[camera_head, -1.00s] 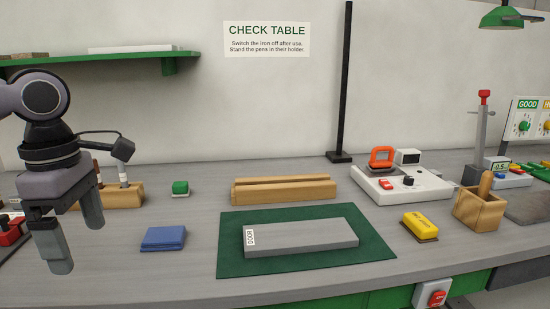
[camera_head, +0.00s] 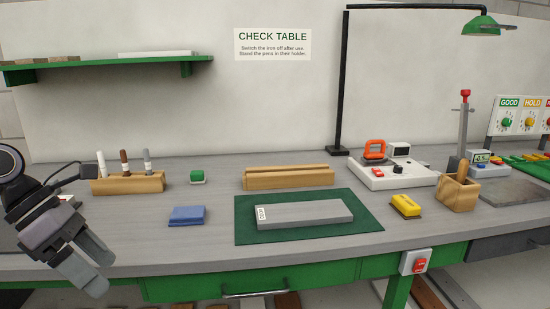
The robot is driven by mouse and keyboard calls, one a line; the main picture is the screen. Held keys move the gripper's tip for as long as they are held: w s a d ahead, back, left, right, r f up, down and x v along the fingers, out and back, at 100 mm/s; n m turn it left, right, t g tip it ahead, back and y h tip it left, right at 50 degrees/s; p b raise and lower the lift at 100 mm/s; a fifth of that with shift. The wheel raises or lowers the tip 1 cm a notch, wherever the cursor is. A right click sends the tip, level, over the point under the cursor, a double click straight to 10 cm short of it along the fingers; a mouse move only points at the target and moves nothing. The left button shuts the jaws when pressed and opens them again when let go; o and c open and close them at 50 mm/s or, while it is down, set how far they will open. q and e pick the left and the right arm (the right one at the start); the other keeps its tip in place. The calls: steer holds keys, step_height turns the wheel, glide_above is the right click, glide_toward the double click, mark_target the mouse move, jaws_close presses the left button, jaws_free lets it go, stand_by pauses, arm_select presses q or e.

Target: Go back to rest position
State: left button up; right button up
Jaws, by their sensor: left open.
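My left gripper (camera_head: 102,270) is at the lower left, tilted, its two fingers apart with nothing between them. It hangs at the front left of the grey table (camera_head: 190,252), left of the blue cloth (camera_head: 187,215). My right gripper does not show. A grey board (camera_head: 305,214) with a white label at its left end lies flat on the dark green mat (camera_head: 365,222), clear of my gripper. Several pens stand upright in a wooden holder (camera_head: 128,184) behind my gripper.
A wooden block (camera_head: 288,177) lies behind the mat. A white device with an orange handle (camera_head: 392,178), a yellow block (camera_head: 405,206) and a wooden box (camera_head: 459,193) stand to the right. A red switch (camera_head: 419,265) is on the front edge. A lamp (camera_head: 481,26) hangs at upper right.

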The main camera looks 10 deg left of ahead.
arm_select(q)
step_height(320, 180, down, 16)
steer(key=a+n+t+p, duration=0.1)
steer(key=n+t+p, duration=0.3)
steer(key=n+t, duration=1.65)
steer(key=s+d+f+n+g+y+p, duration=0.1)
steer(key=s+d+f+n+g, duration=0.4)
steer(key=n, duration=0.6)
steer(key=s+d+f+n+g+y+p, duration=0.1)
steer(key=s+d+f+n+g+y, duration=0.2)
steer(key=s+d+f+n+g, duration=0.2)
steer(key=d+f+n+g, duration=0.1)
steer(key=d+f+n, duration=0.2)
steer(key=n, duration=0.4)
steer(key=shift+d, duration=0.65)
steer(key=shift+s, duration=0.1)
